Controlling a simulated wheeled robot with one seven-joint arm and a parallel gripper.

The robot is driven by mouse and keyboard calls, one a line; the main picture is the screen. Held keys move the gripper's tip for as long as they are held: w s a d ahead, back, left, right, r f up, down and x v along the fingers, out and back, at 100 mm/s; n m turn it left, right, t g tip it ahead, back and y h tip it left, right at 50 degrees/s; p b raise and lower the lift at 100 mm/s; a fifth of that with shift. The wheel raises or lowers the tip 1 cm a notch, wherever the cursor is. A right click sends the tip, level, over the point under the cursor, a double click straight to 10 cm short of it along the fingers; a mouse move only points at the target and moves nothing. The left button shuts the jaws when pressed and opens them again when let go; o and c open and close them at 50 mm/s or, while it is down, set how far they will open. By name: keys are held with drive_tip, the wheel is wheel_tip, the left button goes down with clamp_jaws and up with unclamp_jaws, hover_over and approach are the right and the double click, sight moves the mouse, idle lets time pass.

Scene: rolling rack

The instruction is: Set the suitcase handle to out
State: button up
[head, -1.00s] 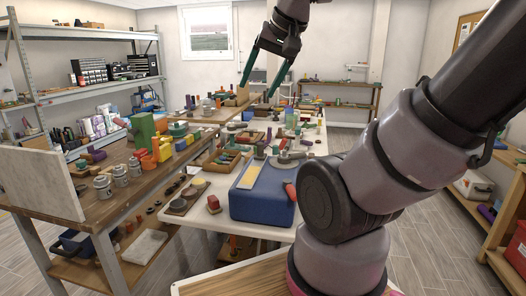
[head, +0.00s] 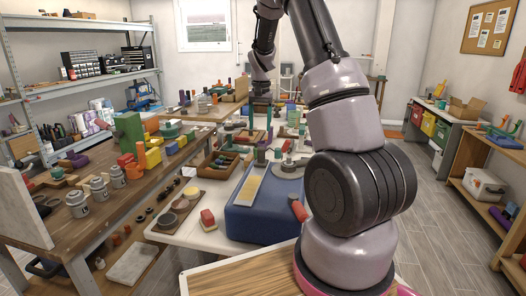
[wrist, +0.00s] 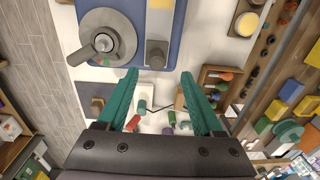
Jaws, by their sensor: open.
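No piece is clearly recognisable as a suitcase with a handle. A blue box (head: 262,212) stands on the white table near my arm, with a yellow strip on top and a red grip at its right side. In the wrist view a blue panel (wrist: 73,48) carries a grey disc with a lever (wrist: 104,42) and a grey bar (wrist: 157,35). My gripper (wrist: 160,76) is open and empty, its teal fingers pointing down above the table.
A white case with a dark handle (head: 484,187) sits on the right shelf. A crowded wooden bench (head: 75,228) stands left, with cans and coloured blocks. Small parts and trays crowd the table (head: 190,232). Open floor (head: 435,215) lies to the right.

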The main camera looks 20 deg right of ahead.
sight(261, 148)
drive_tip(key=w+f, duration=0.1)
drive_tip(key=d+f, duration=0.1)
drive_tip(key=shift+w+d+f, duration=0.1)
drive_tip(key=shift+w+f, duration=0.3)
drive_tip(key=shift+f, duration=0.35)
wheel_tip(261, 148, down, 10)
drive_tip(key=shift+f, duration=0.1)
clamp_jaws()
idle(1.0)
